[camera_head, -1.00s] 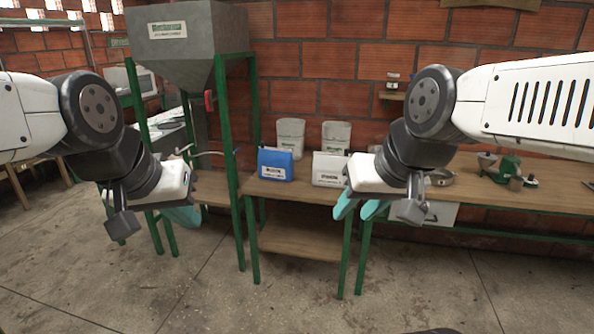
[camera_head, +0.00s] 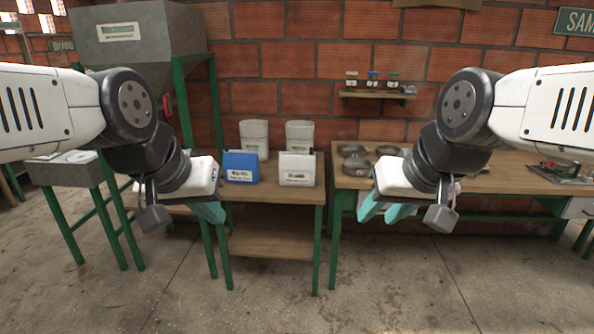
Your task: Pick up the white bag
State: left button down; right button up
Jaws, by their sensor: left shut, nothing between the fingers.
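A white bag (camera_head: 297,168) with a dark-lettered label stands upright on the small wooden table (camera_head: 285,193) near the middle of the head view. A blue bag (camera_head: 240,167) with a white label stands just left of it. My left gripper (camera_head: 208,211) is shut and empty, in front of the table's left part and apart from both bags. My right gripper (camera_head: 386,212) is empty with its teal fingers apart, to the right of the white bag and in front of the right-hand bench. Neither gripper touches a bag.
Two pale containers (camera_head: 254,138) stand behind the bags against the brick wall. A grey hopper (camera_head: 135,40) on green legs is at the left. The right bench (camera_head: 345,182) holds round metal pans (camera_head: 355,163). A wall shelf (camera_head: 372,95) holds small jars. The floor in front is clear.

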aim_at(295, 168)
jog(key=i+j, duration=0.3)
jog(key=i, duration=0.3)
jog(key=i+j+z, duration=0.1)
jog(key=i+j, duration=0.2)
jog(key=i, duration=0.25)
jog(key=i+j, duration=0.35)
jog(key=i, duration=0.25)
jog(key=i+j+z, duration=0.1)
jog(key=i+j, duration=0.25)
jog(key=i, duration=0.2)
